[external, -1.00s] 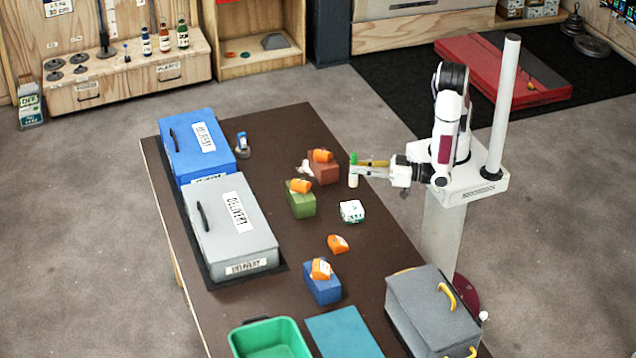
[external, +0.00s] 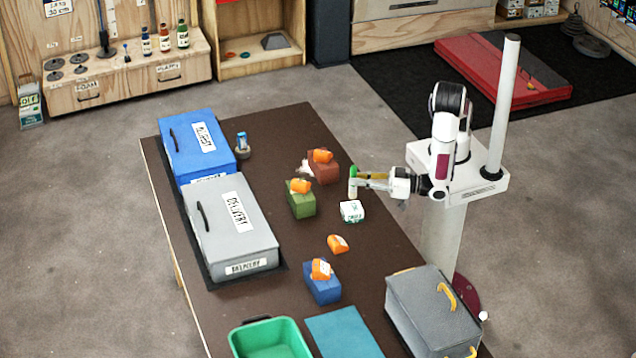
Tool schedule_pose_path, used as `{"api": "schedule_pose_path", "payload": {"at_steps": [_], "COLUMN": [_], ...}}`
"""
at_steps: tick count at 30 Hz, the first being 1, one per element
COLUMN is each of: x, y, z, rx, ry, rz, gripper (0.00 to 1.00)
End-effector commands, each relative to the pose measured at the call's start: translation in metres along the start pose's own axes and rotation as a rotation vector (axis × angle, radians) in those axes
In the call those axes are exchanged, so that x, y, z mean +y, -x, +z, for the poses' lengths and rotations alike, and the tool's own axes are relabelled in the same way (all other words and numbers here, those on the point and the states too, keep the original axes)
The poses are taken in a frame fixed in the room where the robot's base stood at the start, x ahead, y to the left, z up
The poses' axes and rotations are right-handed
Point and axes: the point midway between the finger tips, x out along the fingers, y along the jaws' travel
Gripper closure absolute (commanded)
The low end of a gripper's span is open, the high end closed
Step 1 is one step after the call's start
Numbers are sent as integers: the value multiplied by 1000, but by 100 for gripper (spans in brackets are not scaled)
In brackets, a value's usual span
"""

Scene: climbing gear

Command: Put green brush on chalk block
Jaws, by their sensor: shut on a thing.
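The green brush (external: 353,183), with a green top and a white lower part, is upright at the tip of my gripper (external: 358,181). My gripper is shut on it and reaches in from the right over the table. The chalk block (external: 352,211), a small white block with green markings, sits on the brown table just below the brush in the picture. The brush looks held above the table, close to the block; the exact gap is hard to tell.
Green (external: 301,204), red (external: 323,170) and blue (external: 322,288) blocks with orange pieces on top stand nearby. A loose orange piece (external: 338,244) lies in front. Blue (external: 198,150) and grey (external: 233,225) boxes line the left; a grey case (external: 425,310) and green bin (external: 270,338) stand in front.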

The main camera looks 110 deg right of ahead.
Motion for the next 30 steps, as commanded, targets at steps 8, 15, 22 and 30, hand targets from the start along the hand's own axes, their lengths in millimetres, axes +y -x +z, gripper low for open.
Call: {"api": "schedule_pose_path", "payload": {"at_steps": [8, 15, 22, 30], "x": [0, 0, 1, 1], "y": [0, 1, 2, 2], "z": [11, 31, 41, 42], "rx": [-1, -1, 0, 0], "ry": [2, 2, 0, 0], "rz": [0, 0, 0, 0], "gripper": [100, 100, 100, 100]}}
